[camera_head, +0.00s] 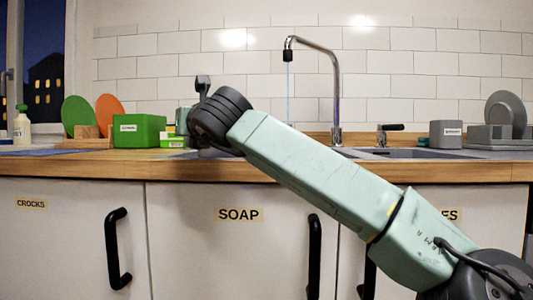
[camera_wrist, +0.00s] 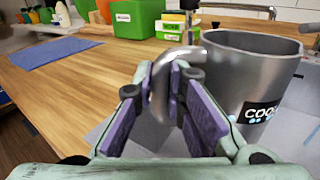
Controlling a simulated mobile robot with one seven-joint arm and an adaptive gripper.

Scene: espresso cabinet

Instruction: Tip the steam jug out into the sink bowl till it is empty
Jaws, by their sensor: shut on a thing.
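The steam jug (camera_wrist: 235,85) is a grey metal jug with a black label reading "COO", partly cut off, on the right of the wrist view. It looks close to upright; its inner wall shows but its bottom and any contents are hidden. My gripper (camera_wrist: 174,78) is shut on the jug's curved metal handle (camera_wrist: 158,92), with a purple-padded finger on each side. Grey sink surface (camera_wrist: 295,148) shows beneath and beside the jug. In the head view the sink (camera_head: 410,153) is set into the worktop, and my arm hides the jug.
A tap (camera_head: 336,95) stands at the back with a thin bluish stream from its spout. A green box (camera_head: 138,131) and small green-yellow packs (camera_head: 172,141) stand left of my wrist. A grey container (camera_head: 445,134) and dish rack (camera_head: 490,138) stand right. Bare wood (camera_wrist: 75,95) lies left of my gripper.

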